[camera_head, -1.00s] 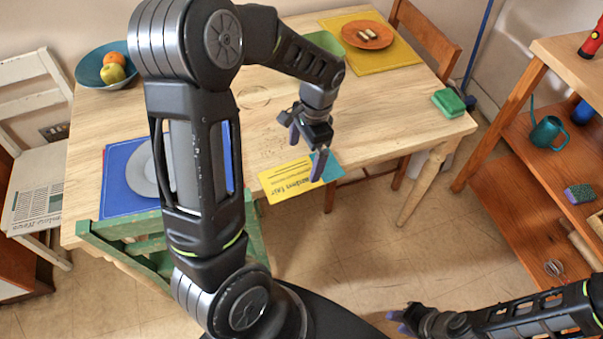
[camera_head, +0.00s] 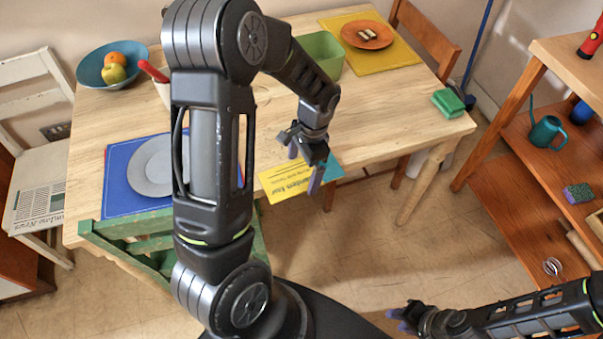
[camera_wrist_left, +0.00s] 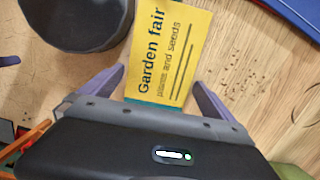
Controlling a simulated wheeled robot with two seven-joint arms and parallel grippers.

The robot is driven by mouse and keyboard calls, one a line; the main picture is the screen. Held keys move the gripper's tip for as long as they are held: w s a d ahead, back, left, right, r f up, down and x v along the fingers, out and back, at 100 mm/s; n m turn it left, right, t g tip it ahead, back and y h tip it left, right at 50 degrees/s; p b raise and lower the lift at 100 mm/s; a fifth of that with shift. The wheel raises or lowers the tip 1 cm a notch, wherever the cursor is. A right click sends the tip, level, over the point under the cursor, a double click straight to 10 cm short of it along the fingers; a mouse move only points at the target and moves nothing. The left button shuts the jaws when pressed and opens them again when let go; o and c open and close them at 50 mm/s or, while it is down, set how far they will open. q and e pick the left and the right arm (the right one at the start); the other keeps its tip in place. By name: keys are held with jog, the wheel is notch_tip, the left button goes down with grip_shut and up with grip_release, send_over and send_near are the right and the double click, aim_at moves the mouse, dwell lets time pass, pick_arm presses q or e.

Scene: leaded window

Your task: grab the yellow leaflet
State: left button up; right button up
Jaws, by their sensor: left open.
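The yellow leaflet (camera_head: 284,180) lies at the front edge of the wooden table, next to a teal piece (camera_head: 331,170). In the left wrist view the leaflet (camera_wrist_left: 168,48) reads "Garden fair", and its near end lies between my left fingers. My left gripper (camera_head: 304,168) is open and empty, over the teal end of the leaflet in the head view; it also shows in the left wrist view (camera_wrist_left: 160,88). Whether the fingers touch the leaflet cannot be told. My right gripper (camera_head: 398,320) is low at the right, away from the table; its jaws are too small to judge.
A green chair (camera_head: 125,228) stands at the front left. A shelf (camera_head: 500,190) stands right.

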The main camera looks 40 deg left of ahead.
aim_at(303, 174)
pick_arm(q)
jog(key=shift+c, duration=0.2)
jog(key=c, duration=1)
jog(key=shift+c, duration=0.2)
jog(key=shift+r, duration=0.1)
notch_tip(303, 174, up, 10)
jog(key=shift+b, duration=0.3)
